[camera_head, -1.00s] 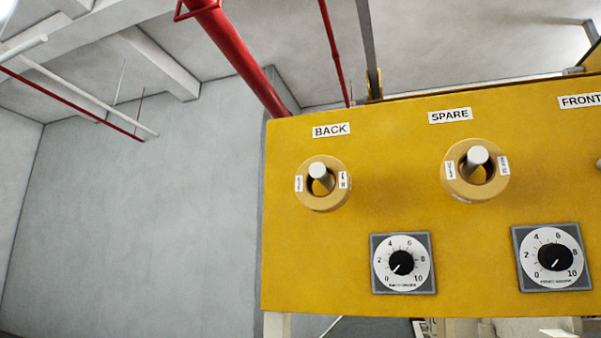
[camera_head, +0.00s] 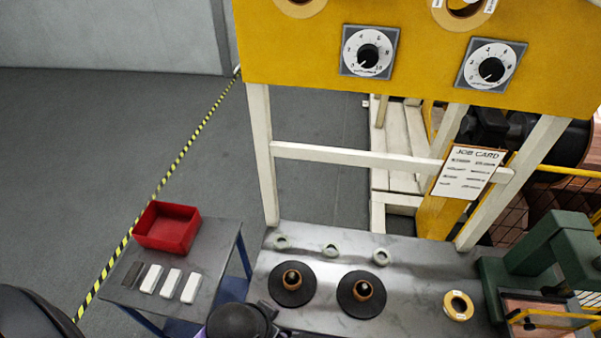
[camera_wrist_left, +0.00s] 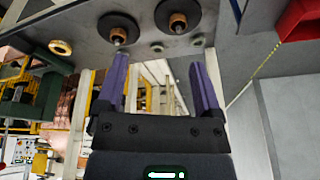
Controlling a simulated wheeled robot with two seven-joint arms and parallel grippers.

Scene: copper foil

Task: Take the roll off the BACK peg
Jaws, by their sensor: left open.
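The roll on the BACK peg (camera_head: 300,4) shows only as a tan lower rim at the top edge of the head view, on the yellow panel (camera_head: 300,60). Its peg and label are out of the picture. In the left wrist view my left gripper (camera_wrist_left: 158,72) has two purple fingers spread wide apart, with nothing held between them. That view is turned over, with the bench at its top. The BACK roll does not show there. My right gripper is in neither view.
Below the panel, a grey bench (camera_head: 330,305) carries two black discs with copper-coloured cores (camera_head: 292,283) and a loose tan roll (camera_head: 458,305). A red bin (camera_head: 167,226) stands on a side table at left. Another roll (camera_head: 463,8) hangs on the panel.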

